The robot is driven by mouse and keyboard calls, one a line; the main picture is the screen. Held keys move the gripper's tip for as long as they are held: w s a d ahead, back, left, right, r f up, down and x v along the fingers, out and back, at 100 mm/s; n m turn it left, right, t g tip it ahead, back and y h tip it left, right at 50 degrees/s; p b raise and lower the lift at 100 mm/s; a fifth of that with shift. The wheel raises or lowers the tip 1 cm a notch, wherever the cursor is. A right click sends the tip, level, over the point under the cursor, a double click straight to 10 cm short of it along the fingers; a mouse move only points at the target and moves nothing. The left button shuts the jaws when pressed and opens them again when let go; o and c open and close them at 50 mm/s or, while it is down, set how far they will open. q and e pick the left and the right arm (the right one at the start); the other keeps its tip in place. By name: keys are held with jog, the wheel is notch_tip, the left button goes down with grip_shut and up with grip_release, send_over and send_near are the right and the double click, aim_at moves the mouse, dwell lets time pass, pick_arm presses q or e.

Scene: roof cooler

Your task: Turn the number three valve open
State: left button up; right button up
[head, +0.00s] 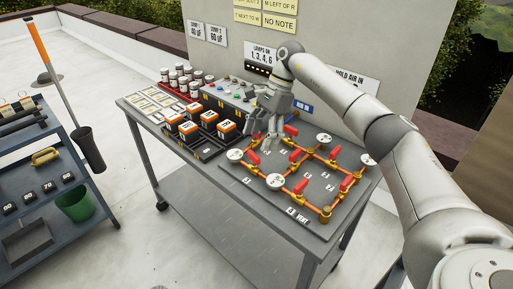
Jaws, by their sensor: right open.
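The valve board (238,182) lies on the right part of the table, with orange pipes, brass fittings, several red valve handles and white round gauges. One red handle (253,158) is at the left pipe, another (299,187) is near the front, and another (291,130) is at the back. Small number tags lie beside the valves, too small to read surely, so I cannot tell which valve is number three. My right gripper (271,140) points down over the back left of the board, open, close to the handles. Contact with a handle cannot be made out. My left gripper is out of view.
Left of the board are a dark tray (207,152) of orange-and-black blocks, a grey control box (228,100), white cards (155,103) and a red rack of jars (183,91). A panel (315,40) with signs stands behind. A blue-grey cart (82,148) is at left.

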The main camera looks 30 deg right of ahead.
jog(key=v, duration=0.6)
jog(key=shift+r, duration=0.35)
jog(key=shift+d, duration=0.1)
